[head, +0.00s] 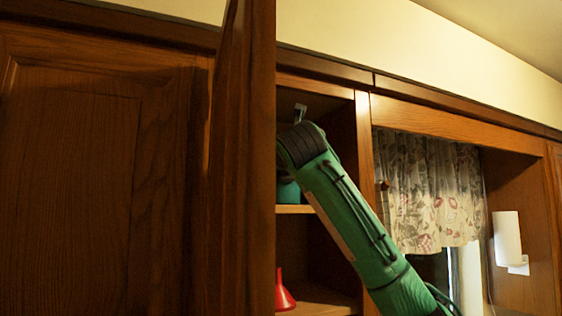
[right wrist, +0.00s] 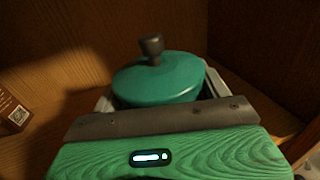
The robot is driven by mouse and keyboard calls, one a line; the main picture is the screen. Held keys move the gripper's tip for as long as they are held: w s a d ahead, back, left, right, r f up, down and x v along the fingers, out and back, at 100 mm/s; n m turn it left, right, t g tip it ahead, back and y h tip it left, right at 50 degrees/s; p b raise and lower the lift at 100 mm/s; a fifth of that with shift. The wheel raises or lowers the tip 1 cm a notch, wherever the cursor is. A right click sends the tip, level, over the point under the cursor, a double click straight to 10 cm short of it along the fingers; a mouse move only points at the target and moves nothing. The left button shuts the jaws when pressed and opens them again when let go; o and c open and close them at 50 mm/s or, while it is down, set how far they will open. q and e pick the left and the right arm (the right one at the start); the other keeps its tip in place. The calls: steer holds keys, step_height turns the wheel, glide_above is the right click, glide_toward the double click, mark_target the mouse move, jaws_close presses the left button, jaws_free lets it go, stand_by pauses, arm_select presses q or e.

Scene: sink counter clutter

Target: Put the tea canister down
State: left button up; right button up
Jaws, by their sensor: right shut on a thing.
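The tea canister (right wrist: 165,82) is teal with a round lid and a dark knob on top; it is upright in the right wrist view. My right gripper (right wrist: 158,95) is shut on it, with a grey finger on either side. In the head view my right arm reaches into the open upper cabinet, and a teal part of the canister (head: 288,192) shows just above the shelf board (head: 295,209). The arm hides most of it. I cannot tell whether its base touches the shelf. My left gripper is not in view.
An open cabinet door (head: 242,160) stands close left of the arm. A red funnel (head: 284,293) is on the lower shelf. A printed box (right wrist: 13,112) is at the left edge of the wrist view. The wooden cabinet walls are close behind and beside the canister.

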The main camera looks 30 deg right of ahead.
steer(key=shift+s+a, duration=0.1)
steer(key=shift+s, duration=0.05)
steer(key=shift+a, duration=0.1)
steer(key=o, duration=1.8)
steer(key=shift+c, duration=0.2)
steer(key=shift+o, duration=1.1)
steer(key=shift+f, duration=0.1)
steer(key=shift+r, duration=0.2)
steer(key=shift+s+f+b, duration=0.15)
steer(key=shift+s+b, duration=0.15)
steer(key=shift+b, duration=0.2)
steer(key=b+v, duration=0.6)
steer(key=v, duration=0.5)
steer(key=shift+s, duration=0.15)
steer(key=shift+a, duration=0.1)
